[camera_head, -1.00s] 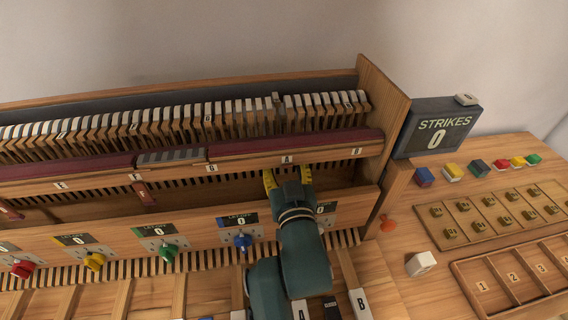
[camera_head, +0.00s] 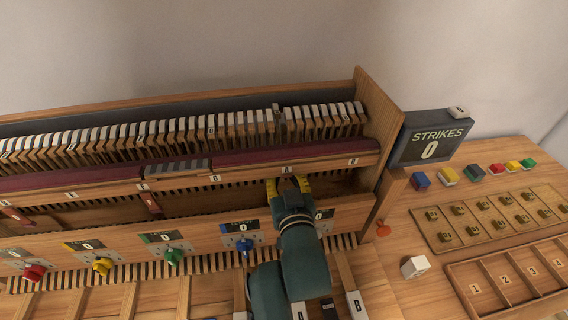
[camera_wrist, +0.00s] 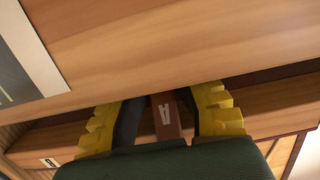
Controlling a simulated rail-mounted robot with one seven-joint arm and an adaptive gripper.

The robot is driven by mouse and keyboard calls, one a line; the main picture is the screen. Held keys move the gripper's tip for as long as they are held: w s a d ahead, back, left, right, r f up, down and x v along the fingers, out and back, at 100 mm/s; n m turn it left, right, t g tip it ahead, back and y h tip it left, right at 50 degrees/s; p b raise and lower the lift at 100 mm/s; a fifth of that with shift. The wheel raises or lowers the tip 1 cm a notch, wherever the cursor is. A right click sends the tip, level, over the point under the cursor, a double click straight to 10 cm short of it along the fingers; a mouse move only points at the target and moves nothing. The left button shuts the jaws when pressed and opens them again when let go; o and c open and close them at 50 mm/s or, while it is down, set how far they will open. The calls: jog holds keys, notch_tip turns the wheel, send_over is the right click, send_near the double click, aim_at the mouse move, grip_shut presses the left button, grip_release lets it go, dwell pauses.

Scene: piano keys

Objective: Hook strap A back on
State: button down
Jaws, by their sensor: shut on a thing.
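Strap A (camera_wrist: 166,117) is a reddish-brown strip with a white letter A, seen in the wrist view between the yellow fingers of my gripper (camera_wrist: 165,112). The fingers are shut on it from both sides. In the head view my gripper (camera_head: 289,186) is in the gap just below the rail (camera_head: 250,171), under the rail's A label (camera_head: 287,169). The strap is too small and covered to make out there. Its upper end and any hook are hidden, so I cannot tell whether it is attached.
Another reddish strap (camera_head: 150,203) hangs left under the rail. A front wooden panel (camera_head: 205,234) with counters and coloured knobs stands close below my gripper. The side wall (camera_head: 383,125) is to the right. Trays and a STRIKES box (camera_head: 430,145) stand on the right-hand table.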

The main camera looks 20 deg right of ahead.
jog(key=g+p, duration=0.1)
jog(key=p, duration=0.2)
jog(key=s+r+g+p, duration=0.1)
jog(key=p, duration=0.3)
jog(key=shift+a+y, duration=0.1)
jog(key=shift+y, duration=0.3)
jog(key=g+p, duration=0.1)
jog(key=p, duration=0.1)
jog(key=g+p, duration=0.1)
jog(key=p, duration=0.1)
jog(key=shift+s+a+f+p, duration=0.15)
jog(key=shift+s+p, duration=0.1)
jog(key=shift+p, duration=0.15)
jog(key=s+f+g+p, duration=0.1)
jog(key=g+p, duration=0.1)
jog(key=p, duration=0.2)
jog(key=s+g+y+p, duration=0.1)
jog(key=g+p, duration=0.1)
jog(key=p, duration=0.3)
jog(key=shift+a+f+g+p, duration=0.2)
jog(key=shift+f+g+p, duration=0.1)
jog(key=shift+f, duration=0.2)
jog(key=c, duration=0.9)
grip_release()
jog(key=shift+s, duration=0.1)
jog(key=v, duration=1.2)
jog(key=shift+d, duration=0.2)
